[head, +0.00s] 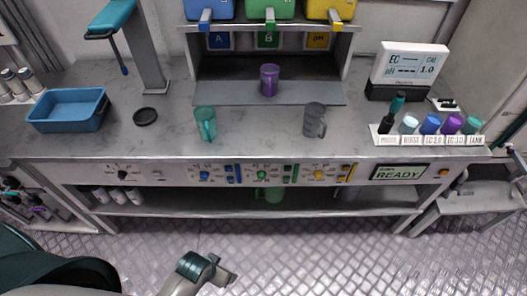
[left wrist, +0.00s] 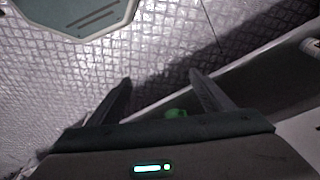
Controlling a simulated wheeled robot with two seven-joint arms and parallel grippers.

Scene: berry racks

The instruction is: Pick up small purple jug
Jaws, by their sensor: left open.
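The small purple jug (head: 269,80) stands upright on the grey shelf plate in the bay below the coloured dispensers, in the head view. My left gripper (head: 229,276) is low in front of the bench, over the floor, well below and apart from the jug. In the left wrist view its two fingers (left wrist: 160,85) are spread with nothing between them. A green item (left wrist: 176,113) shows beyond the fingers there. The purple jug is not in the left wrist view. My right gripper is in neither view.
A teal jug (head: 206,123) and a dark grey jug (head: 314,120) stand on the worktop (head: 260,142) in front of the bay. A blue tray (head: 69,110) and a black disc (head: 145,116) are left. Labelled bottles (head: 430,124) and a meter (head: 408,67) are right.

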